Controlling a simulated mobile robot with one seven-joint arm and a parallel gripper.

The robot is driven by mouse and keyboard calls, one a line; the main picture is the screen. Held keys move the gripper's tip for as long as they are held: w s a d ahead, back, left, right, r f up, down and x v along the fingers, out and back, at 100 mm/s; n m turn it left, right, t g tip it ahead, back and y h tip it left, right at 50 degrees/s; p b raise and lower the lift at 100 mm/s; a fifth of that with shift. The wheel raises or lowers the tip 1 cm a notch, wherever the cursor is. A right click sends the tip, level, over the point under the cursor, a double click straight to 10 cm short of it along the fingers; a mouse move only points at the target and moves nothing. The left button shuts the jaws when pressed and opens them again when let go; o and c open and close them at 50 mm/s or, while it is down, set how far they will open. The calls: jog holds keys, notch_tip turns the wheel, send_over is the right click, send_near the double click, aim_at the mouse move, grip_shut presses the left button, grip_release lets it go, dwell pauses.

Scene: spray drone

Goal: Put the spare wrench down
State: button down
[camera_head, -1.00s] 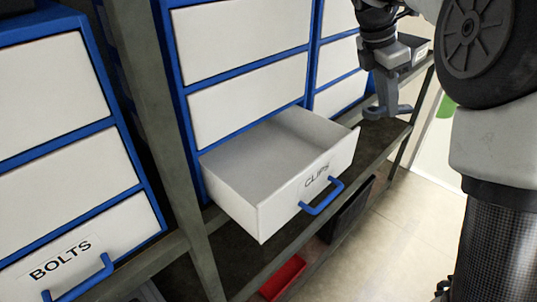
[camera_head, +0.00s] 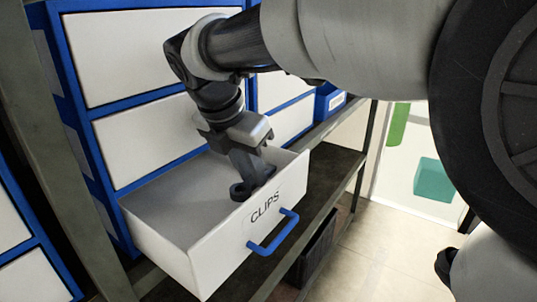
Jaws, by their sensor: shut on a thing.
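My gripper (camera_head: 250,158) is over the open drawer labelled CLIPS (camera_head: 165,240), pointing down, near the drawer's front right side. It is shut on a dark grey piece with a hooked or ring-shaped end, which I take for the spare wrench (camera_head: 240,190). The wrench's end is at about the height of the drawer's front rim in the picture. I cannot tell whether it touches the drawer. The fingertips and wrench are hard to tell apart. The drawer looks empty where I can see inside; its front wall hides part of the floor.
The blue-framed cabinet (camera_head: 85,130) with white drawer fronts stands behind the open drawer. A blue handle (camera_head: 273,232) sticks out in front. A grey shelf post (camera_head: 75,170) is at the left. A dark crate (camera_head: 318,245) is below. Bare floor (camera_head: 385,250) lies to the right.

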aim_at(249, 182)
jog(key=shift+f+b, duration=0.35)
jog(key=shift+f, duration=1.6)
jog(key=shift+f, duration=0.1)
jog(key=c, duration=1.6)
grip_release()
jog(key=shift+o, duration=0.2)
jog(key=p+v, duration=0.2)
jog(key=v, duration=1)
